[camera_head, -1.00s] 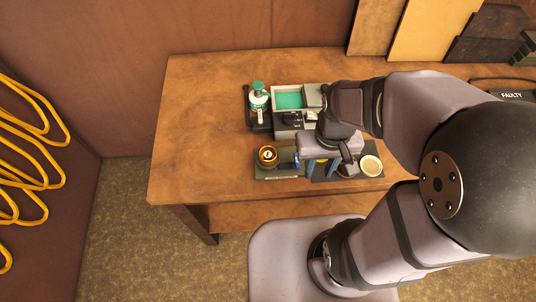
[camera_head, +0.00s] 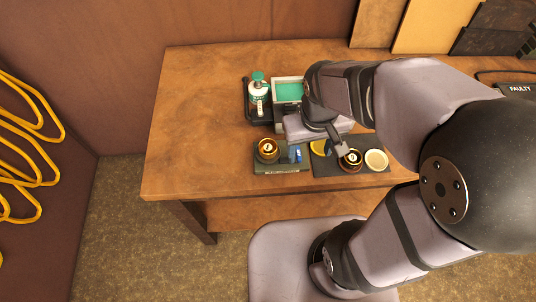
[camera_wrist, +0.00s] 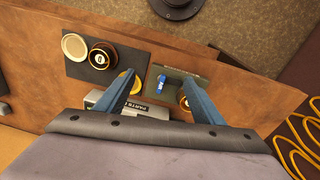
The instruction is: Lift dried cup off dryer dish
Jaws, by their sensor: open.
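Two gold-rimmed, dark-centred cups show. One cup (camera_head: 268,149) stands on a dark green plate (camera_head: 280,169) at left; the other cup (camera_head: 352,157) stands on a dark mat (camera_head: 330,169) at right. Both show in the wrist view, the mat's cup (camera_wrist: 102,56) clear and the plate's cup (camera_wrist: 184,101) partly behind a finger. A cream round dish (camera_head: 376,160) and a partly hidden yellow round piece (camera_head: 320,147) are also on the mat. I cannot tell which is the dryer dish. My gripper (camera_wrist: 157,76) is open and empty, its fingers spread above the gap between plate and mat.
A small blue item (camera_wrist: 160,83) lies on the green plate. Behind stand a teal-lined tray (camera_head: 288,92), partly covered by my arm, and a green-capped bottle (camera_head: 258,90) in a black holder. A box labelled PARTS (camera_wrist: 140,108) is near the fingers. The table's left side is clear.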

